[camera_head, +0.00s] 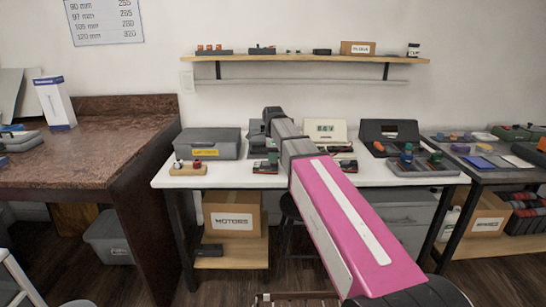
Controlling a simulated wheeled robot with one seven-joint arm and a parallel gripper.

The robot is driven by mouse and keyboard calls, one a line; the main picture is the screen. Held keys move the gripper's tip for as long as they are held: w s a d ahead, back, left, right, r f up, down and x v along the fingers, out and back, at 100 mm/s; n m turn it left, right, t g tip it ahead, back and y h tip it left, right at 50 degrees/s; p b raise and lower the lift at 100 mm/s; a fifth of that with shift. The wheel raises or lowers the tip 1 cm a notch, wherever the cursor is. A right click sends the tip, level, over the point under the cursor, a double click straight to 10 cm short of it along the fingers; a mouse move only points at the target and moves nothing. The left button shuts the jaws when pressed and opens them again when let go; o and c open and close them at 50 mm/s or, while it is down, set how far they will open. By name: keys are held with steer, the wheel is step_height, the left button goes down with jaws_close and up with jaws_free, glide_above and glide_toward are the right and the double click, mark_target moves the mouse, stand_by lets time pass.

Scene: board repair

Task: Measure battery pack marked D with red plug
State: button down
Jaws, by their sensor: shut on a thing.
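My pink arm reaches from the lower right toward the white workbench. My gripper (270,118) is at its dark far end, over the back of the bench. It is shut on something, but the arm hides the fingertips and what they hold. A cream meter (325,130) with a lit display stands at the back of the bench, right of the arm's end. A small wooden block (190,171) at the left front carries a red plug (197,163) and a darker plug (180,164). Small dark packs (265,167) lie near the arm; I cannot read a letter D on any.
A grey case (210,144) with a yellow label stands at the bench's left. An open black case (390,136) and a tray of coloured parts (419,170) fill the right. A brown counter (90,150) is at left. A wall shelf (300,60) hangs above.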

steer(key=shift+f, duration=0.1)
stand_by(0.3)
steer(key=c, duration=0.6)
jaws_free()
steer(key=shift+r, duration=1.55)
steer(key=shift+r, duration=2.95)
